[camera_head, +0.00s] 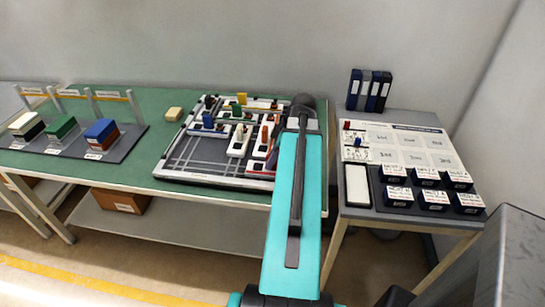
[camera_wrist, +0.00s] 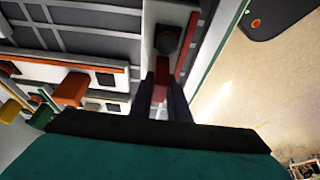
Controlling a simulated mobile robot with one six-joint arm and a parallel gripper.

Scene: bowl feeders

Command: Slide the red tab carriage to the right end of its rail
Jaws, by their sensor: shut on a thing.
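The red tab carriage (camera_wrist: 160,93) shows in the wrist view between the two dark fingers of my gripper (camera_wrist: 164,95), which is shut on its tab. A white rail (camera_wrist: 150,28) runs beyond the tab, with a dark block (camera_wrist: 168,42) on it and a red strip (camera_wrist: 187,45) along its side. In the head view my teal arm covers the right edge of the rail board (camera_head: 190,160), so the held tab and my fingertips are hidden there. I cannot tell exactly where along its rail the carriage stands.
Other tabs stand close by on the board: an orange one (camera_wrist: 72,88), a green one (camera_wrist: 41,116) and a yellow one (camera_wrist: 10,110). A blue tab (camera_head: 207,119) is farther left. The green bench (camera_head: 150,150) ends just right of the board. A side table (camera_head: 400,120) with dark boxes stands beyond a gap.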

